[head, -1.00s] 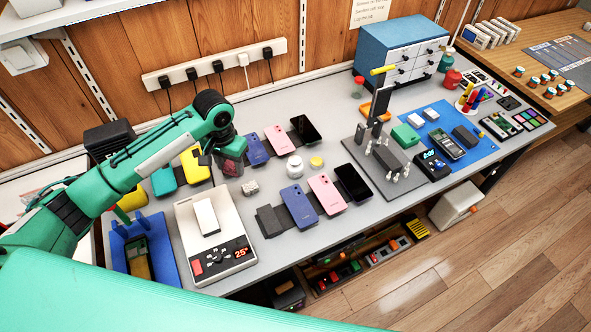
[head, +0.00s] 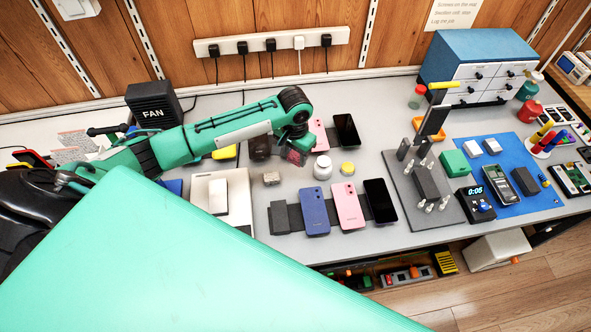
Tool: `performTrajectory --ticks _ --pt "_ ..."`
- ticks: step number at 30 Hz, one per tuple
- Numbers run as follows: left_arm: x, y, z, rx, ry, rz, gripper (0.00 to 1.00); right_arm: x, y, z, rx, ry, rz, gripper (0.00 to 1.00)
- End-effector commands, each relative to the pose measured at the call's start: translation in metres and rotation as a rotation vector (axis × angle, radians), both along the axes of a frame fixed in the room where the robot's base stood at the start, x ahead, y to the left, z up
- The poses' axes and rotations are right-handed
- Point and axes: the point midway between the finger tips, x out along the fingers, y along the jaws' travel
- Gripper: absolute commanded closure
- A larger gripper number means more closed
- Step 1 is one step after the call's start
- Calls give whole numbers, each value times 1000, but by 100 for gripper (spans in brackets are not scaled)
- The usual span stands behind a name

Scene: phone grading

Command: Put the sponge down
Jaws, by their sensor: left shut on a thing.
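My left gripper (head: 294,153) reaches over the back middle of the grey bench, left of the white jar. It is pointed down and shut on a small reddish-dark thing, seemingly the sponge; its shape is mostly hidden by the fingers. I cannot tell whether it touches the bench. A pink phone (head: 318,133) lies just behind and right of the gripper. A dark brown rounded thing (head: 260,147) stands just left of it, partly behind my arm. My right gripper is out of view.
A white jar (head: 323,167) and a yellow-lidded pot (head: 347,168) stand close right of the gripper. Phones (head: 348,205) lie in a front row. Bare bench (head: 375,145) shows right of the black phone.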

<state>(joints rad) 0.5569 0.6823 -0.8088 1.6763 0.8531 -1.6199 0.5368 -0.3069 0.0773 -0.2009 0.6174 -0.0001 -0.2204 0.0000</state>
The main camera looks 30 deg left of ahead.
Motion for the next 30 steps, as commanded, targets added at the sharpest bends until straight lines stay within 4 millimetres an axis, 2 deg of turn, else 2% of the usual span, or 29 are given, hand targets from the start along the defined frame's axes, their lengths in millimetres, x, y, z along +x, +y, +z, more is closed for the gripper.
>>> performTrajectory --ticks 3,6,14,19,30 --pt "-1 0 -27 0 3 0 74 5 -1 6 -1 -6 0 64" --pt "0 0 -43 0 1 1 74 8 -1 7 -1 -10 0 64" --pt "-1 0 -64 0 2 -1 74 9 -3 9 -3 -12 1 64" --pt "0 0 -87 1 1 0 74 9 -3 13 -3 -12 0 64" --pt "0 0 -94 0 -1 -1 74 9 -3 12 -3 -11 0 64"
